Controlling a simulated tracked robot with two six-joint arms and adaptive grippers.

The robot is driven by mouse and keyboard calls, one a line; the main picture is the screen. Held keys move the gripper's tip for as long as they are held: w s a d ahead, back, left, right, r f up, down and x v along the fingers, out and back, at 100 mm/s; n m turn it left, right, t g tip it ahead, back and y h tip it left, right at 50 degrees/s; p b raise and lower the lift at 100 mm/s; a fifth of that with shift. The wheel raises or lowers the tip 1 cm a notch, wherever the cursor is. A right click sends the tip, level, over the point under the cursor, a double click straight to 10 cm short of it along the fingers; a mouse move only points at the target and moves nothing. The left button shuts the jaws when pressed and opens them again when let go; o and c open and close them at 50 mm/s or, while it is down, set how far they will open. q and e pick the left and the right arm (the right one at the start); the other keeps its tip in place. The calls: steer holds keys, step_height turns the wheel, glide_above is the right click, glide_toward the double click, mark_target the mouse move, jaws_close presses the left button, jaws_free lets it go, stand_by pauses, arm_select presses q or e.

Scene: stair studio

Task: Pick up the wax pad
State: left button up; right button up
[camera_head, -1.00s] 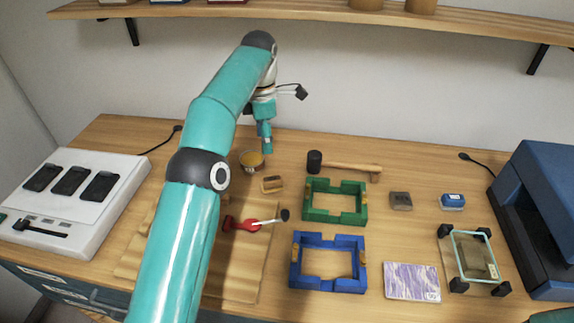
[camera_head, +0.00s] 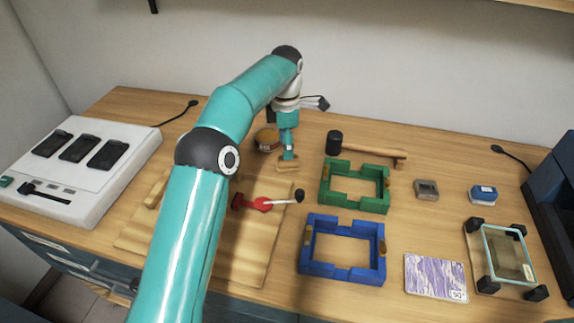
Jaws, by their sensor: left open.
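A small tan block (camera_head: 284,168), which looks like the wax pad, lies on the wooden worktop at the back edge of the light board. My left gripper (camera_head: 288,156) points down right over the block and hides part of it. It is open, and its fingertips are at the block's top; I cannot tell whether they touch it. My right gripper is not in view.
A round tin (camera_head: 267,139) stands close behind the gripper. A red-handled tool (camera_head: 263,204) lies in front on the board (camera_head: 240,262). A mallet (camera_head: 365,149), a green frame (camera_head: 355,199) and a blue frame (camera_head: 342,270) are to the right.

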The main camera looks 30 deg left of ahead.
arm_select(q)
steer(key=f, duration=0.5)
steer(key=shift+d, duration=0.3)
jaws_close()
step_height(320, 180, up, 10)
steer(key=shift+p, duration=1)
